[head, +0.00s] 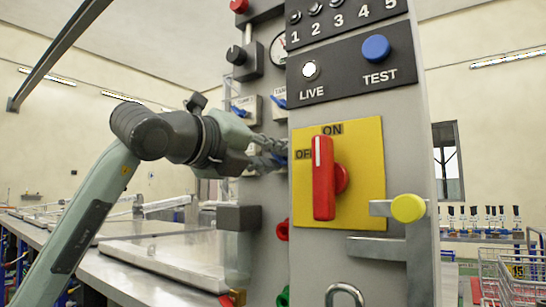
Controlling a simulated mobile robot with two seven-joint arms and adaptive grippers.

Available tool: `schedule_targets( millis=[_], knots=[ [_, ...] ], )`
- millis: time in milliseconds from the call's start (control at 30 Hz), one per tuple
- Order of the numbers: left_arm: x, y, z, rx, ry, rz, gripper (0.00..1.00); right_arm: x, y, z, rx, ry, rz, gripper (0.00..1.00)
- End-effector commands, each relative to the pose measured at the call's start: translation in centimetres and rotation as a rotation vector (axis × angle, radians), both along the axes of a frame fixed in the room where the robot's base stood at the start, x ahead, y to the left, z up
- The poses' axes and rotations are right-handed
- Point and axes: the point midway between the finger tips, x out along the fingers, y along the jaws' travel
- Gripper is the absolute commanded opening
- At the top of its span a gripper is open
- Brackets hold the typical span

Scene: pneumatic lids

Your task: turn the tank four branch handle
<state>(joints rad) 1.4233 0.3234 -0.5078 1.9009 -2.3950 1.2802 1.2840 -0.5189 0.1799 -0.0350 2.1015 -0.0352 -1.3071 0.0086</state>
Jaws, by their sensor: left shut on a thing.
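My left gripper (272,153) reaches in from the left to the side panel. Its fingers are shut on a blue branch handle (281,157), most of which the fingers and the front panel's edge hide. The label of this handle cannot be read, so its tank number does not show. Two more blue handles sit above it on white labelled plates, one at the left (238,111) and one at the right (279,102). My right gripper is not in view.
The front panel carries a red switch (323,178) on a yellow plate (369,150), a blue TEST button (376,48) and a yellow-capped knob (408,208). A grey block (239,217) juts out below my gripper. A long bench with flat lids (165,262) runs at the left.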

Motion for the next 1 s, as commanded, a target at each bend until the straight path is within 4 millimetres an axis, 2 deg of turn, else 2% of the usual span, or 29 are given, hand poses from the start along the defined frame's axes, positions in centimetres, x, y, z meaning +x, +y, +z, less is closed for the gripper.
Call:
schedule_targets(
  millis=[233,300,567,833,867,1000],
  knots=[
    [0.0,0.0,-0.2,0.045,-0.03,0.001,0.0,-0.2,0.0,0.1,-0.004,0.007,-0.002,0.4],
    [0.0,0.0,-0.3,0.073,-0.051,0.001,0.0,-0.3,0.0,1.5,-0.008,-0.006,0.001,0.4],
    [0.0,0.0,-0.4,0.234,-0.169,0.001,0.0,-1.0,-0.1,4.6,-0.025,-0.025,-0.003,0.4],
    [0.0,0.0,-0.3,0.444,-0.32,0.0,0.0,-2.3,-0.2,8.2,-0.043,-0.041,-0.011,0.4],
    [0.0,0.0,-0.3,0.467,-0.337,0.0,0.0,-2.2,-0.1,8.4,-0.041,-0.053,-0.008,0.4],
    [0.0,0.0,-0.3,0.574,-0.414,0.0,0.0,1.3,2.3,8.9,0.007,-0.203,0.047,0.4]
  ],
)
